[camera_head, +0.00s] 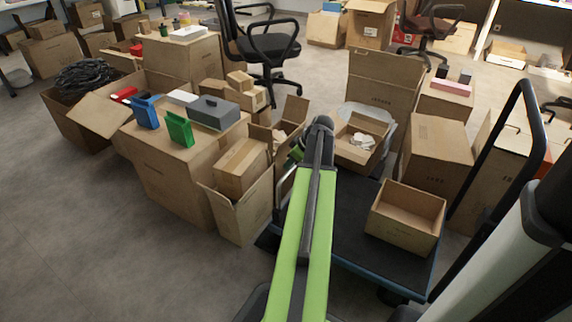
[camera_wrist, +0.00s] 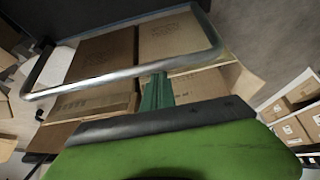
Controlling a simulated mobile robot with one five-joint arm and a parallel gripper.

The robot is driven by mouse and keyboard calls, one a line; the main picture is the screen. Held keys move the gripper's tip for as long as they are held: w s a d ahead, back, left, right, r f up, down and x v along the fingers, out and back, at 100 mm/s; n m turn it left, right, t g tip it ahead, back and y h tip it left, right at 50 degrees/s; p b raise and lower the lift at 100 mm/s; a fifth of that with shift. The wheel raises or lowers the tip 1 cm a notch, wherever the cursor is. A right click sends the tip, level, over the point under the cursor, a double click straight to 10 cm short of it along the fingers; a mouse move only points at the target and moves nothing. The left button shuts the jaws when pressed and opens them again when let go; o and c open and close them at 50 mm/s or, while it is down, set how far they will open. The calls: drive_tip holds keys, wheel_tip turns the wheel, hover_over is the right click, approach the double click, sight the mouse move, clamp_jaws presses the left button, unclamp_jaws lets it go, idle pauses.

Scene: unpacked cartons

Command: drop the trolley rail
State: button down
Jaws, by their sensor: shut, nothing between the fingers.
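The trolley rail is a bent silver tube (camera_wrist: 110,80) crossing the upper half of the wrist view in a loop. A short upright piece of what looks like the same tube (camera_head: 281,192) shows left of my arm in the head view. My gripper (camera_wrist: 157,84) shows as narrow green fingers in the wrist view, shut and empty. Their tips end right by the rail's lower edge; I cannot tell if they touch it. In the head view my arm hides most of the rail and the fingers. The trolley's dark deck (camera_head: 360,248) lies right of my arm.
An open carton (camera_head: 405,217) stands on the deck. A tall black handle (camera_head: 486,160) rises at the right. Cartons (camera_head: 180,178) with items on top crowd the left. Bare floor (camera_head: 70,215) is free at the lower left. Office chairs (camera_head: 268,45) stand behind.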

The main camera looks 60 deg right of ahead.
drive_tip(key=shift+s, duration=0.75)
drive_tip(key=s+f+b, duration=1)
drive_tip(key=s, duration=0.4)
drive_tip(key=shift+s, duration=0.4)
